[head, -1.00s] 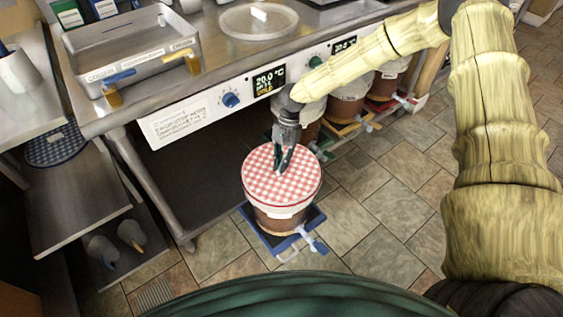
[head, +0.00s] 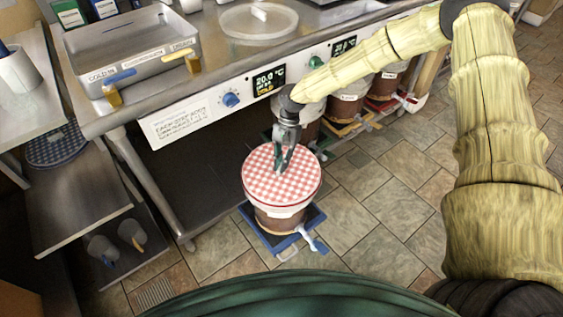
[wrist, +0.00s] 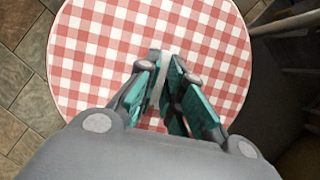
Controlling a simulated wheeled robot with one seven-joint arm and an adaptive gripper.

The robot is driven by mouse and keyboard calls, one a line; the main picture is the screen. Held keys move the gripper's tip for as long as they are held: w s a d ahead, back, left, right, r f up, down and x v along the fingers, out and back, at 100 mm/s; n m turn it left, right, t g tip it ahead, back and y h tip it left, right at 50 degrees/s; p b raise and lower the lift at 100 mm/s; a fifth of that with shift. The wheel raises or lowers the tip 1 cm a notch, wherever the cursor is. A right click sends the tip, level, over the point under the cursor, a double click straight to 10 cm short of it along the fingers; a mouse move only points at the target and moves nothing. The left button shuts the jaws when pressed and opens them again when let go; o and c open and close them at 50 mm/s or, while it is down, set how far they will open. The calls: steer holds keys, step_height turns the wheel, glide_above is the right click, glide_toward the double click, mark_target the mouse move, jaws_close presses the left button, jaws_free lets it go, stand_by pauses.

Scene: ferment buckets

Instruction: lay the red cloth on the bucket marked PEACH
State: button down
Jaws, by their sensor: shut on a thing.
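The red cloth (head: 262,180) is a round red-and-white gingham piece. It lies flat across the top of a bucket (head: 279,218) with brown contents, standing on a blue wheeled base (head: 277,244). I cannot read the bucket's label, so I cannot tell if it says PEACH. My gripper (head: 284,168) points down at the cloth's middle, its fingertips at the cloth. In the wrist view, the cloth (wrist: 100,60) fills most of the picture, and my gripper (wrist: 162,70) is shut on it near its centre. The fingers hide the exact pinch.
Several more buckets (head: 345,105) on coloured bases stand under the steel counter (head: 205,60). The counter carries a metal tray (head: 140,65) and a clear lid (head: 260,20). A counter leg (head: 150,190) and shelf (head: 80,200) stand left. Tiled floor (head: 370,210) is free at right.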

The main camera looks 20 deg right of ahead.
steer(key=shift+f, duration=0.8)
stand_by(2.1)
steer(key=c, duration=1.5)
jaws_free()
steer(key=shift+o, duration=0.2)
steer(key=o, duration=0.6)
steer(key=shift+c, duration=0.2)
steer(key=shift+r+p, duration=0.15)
steer(key=shift+p, duration=0.2)
steer(key=shift+r+p, duration=2.3)
steer(key=shift+r, duration=1.05)
